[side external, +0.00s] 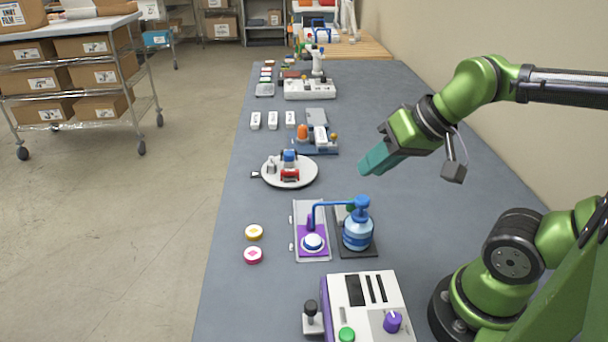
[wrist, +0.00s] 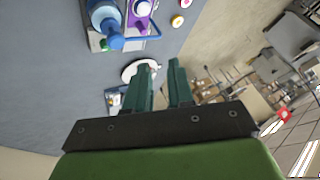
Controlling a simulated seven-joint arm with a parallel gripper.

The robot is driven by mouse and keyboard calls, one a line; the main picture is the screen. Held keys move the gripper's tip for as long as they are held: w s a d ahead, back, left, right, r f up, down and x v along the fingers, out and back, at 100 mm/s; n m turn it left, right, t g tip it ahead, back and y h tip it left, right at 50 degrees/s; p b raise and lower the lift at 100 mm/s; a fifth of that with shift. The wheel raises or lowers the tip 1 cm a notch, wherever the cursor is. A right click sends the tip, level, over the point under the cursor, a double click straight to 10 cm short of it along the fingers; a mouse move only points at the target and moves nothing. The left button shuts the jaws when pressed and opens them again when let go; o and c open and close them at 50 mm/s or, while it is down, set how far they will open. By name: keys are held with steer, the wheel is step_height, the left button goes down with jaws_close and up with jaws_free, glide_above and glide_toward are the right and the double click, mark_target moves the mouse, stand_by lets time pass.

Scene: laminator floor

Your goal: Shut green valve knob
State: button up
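A small green part (side external: 350,206), possibly the valve knob, shows partly behind the blue pipe and pump top of a blue bottle (side external: 357,234). A round green knob (side external: 347,334) also sits on the front of a white and purple machine at the bottom edge. I cannot tell for sure which is the valve knob. My gripper (side external: 369,163) is in the air above the table, behind and above the bottle, touching nothing. In the wrist view my gripper (wrist: 161,68) has its two teal fingers apart, with nothing held between them. There the bottle (wrist: 104,14) is at the upper left.
The blue pipe (side external: 330,204) reaches from the bottle over a purple tray (side external: 311,250). A round white turntable (side external: 309,172) and a blue-based device (side external: 318,148) stand farther back. A yellow-topped disc (side external: 254,232) and a pink one (side external: 253,255) lie left. The table right of the turntable is clear.

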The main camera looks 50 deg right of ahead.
steer(key=o, duration=0.5)
steer(key=w+d+m, duration=0.1)
steer(key=d, duration=0.1)
steer(key=w+d+f+m+g, duration=0.1)
steer(key=w+d, duration=0.1)
steer(key=w+d+f+m+g+h, duration=0.1)
steer(key=d, duration=0.1)
steer(key=shift+w+d+f, duration=0.1)
steer(key=shift+w+d, duration=0.15)
steer(key=shift+w, duration=0.05)
steer(key=m+g+y, duration=0.2)
steer(key=m+g, duration=0.2)
steer(key=m, duration=0.3)
glide_above(353, 199)
steer(key=s+d, duration=0.2)
steer(key=d, duration=0.3)
step_height(353, 199, down, 3)
steer(key=w+d+m+y, duration=0.1)
steer(key=w+d+m, duration=0.1)
steer(key=m, duration=0.1)
steer(key=shift+m+g+y, duration=0.3)
steer(key=shift+g, duration=0.2)
steer(key=x, duration=1)
steer(key=a+x, duration=0.1)
steer(key=x, duration=0.5)
steer(key=shift+s, duration=0.15)
jaws_close()
